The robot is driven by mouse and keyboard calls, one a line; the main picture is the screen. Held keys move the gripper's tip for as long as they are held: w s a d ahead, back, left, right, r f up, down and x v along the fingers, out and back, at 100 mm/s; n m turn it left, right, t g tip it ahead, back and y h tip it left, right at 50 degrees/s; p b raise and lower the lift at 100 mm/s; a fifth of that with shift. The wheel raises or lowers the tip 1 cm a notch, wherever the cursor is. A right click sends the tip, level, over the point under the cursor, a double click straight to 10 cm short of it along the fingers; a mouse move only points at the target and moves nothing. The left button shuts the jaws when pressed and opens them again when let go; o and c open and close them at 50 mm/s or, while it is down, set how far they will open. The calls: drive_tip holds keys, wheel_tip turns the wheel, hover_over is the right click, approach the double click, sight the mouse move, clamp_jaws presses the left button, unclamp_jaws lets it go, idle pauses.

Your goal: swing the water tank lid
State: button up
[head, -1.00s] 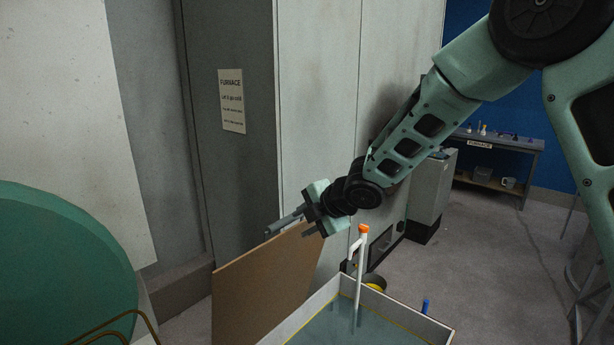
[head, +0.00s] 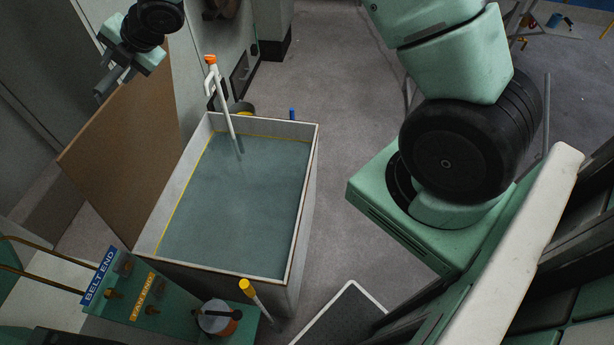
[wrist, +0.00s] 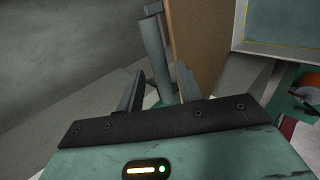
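The water tank (head: 309,185) is a pale open box full of grey-green water. A brown board, seemingly its lid (head: 120,150), stands tilted up along its left side. The lid (wrist: 198,40) and a tank corner (wrist: 280,48) also show in the wrist view. My gripper (head: 110,84) is beside the lid's upper left part. In the wrist view my gripper (wrist: 161,76) has its fingers apart, with a grey round bar (wrist: 153,45) running between and beyond them, beside the board. Whether a finger touches the bar I cannot tell.
A white stick with an orange top (head: 219,95) stands in the tank's far left corner. A green panel (head: 150,310) labelled belt end and fan end, and a yellow-topped lever (head: 250,290), are at the near side. Floor right of the tank (head: 340,130) is clear.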

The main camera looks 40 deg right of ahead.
drive_tip(key=x, duration=0.2)
drive_tip(key=shift+w+a+f, duration=0.15)
drive_tip(key=shift+w+f, duration=0.05)
drive_tip(key=shift+f, duration=0.05)
drive_tip(key=c, duration=0.5)
drive_tip(key=shift+s, duration=0.1)
drive_tip(key=shift+c, duration=0.6)
drive_tip(key=shift+f, duration=0.1)
